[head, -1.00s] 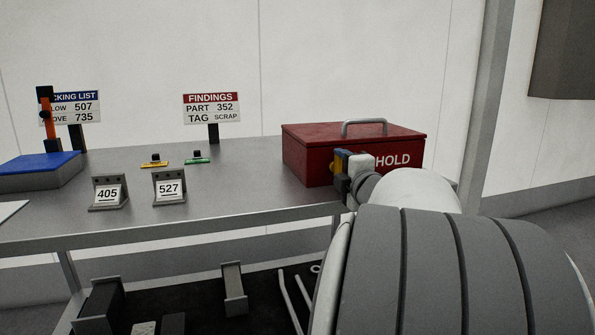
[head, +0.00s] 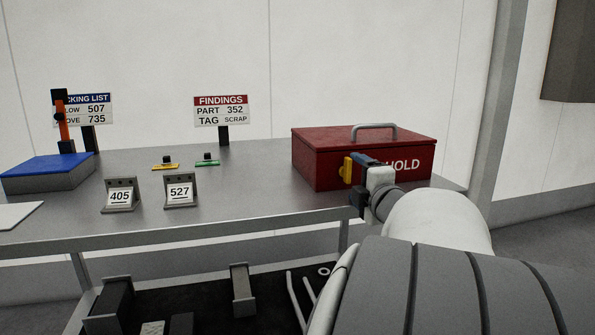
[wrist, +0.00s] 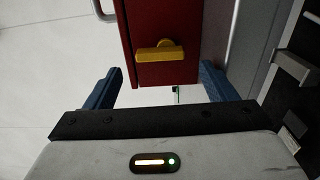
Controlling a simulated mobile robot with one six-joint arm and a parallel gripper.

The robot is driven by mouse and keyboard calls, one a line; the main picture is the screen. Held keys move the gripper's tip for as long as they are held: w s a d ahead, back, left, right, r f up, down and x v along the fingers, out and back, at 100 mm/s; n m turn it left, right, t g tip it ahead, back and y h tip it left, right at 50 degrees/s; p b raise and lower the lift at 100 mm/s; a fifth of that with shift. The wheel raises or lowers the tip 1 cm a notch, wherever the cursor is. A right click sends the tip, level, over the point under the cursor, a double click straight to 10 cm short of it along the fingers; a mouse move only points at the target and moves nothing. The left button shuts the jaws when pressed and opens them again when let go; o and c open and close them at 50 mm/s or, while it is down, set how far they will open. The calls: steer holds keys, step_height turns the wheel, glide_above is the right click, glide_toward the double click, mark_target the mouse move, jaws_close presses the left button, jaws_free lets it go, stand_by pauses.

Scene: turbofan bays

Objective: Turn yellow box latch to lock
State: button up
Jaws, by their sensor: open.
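The red box (head: 325,165) with a grey top handle and "HOLD" on its front stands at the right end of the grey bench. Its yellow latch (head: 346,170) is on the front face, with its bar upright in the head view. In the wrist view the latch (wrist: 155,56) lies across the red face, ahead of the gap between my fingers. My gripper (wrist: 159,78) is open and empty, its blue fingers on either side of the latch's line and apart from it. In the head view my gripper (head: 360,180) is just in front of the box and hides part of the lettering.
On the bench (head: 240,180) stand number plates 405 (head: 120,196) and 527 (head: 180,191), small yellow (head: 165,166) and green (head: 207,162) tagged items, and a blue-topped block (head: 48,170). A findings sign (head: 221,110) stands behind. A lower shelf holds dark brackets.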

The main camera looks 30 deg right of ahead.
steer(key=v, duration=0.4)
steer(key=shift+p, duration=0.4)
steer(key=shift+w+r, duration=0.1)
steer(key=w+a+r+m+g+h+p, duration=0.2)
steer(key=a+r+m+g+p, duration=0.65)
steer(key=p, duration=0.85)
steer(key=s+a+r+m+g+y+p, duration=0.1)
steer(key=s+a+m+g+y+p, duration=0.2)
steer(key=s+a+p, duration=0.4)
steer(key=s+a+r+m+g+y+p, duration=0.1)
steer(key=s+a+m+g+y+p, duration=0.2)
steer(key=s+a+p, duration=0.3)
steer(key=a+m+p, duration=0.1)
steer(key=a+p, duration=0.2)
steer(key=a, duration=0.3)
steer(key=shift+s+a, duration=0.35)
steer(key=shift+s, duration=0.05)
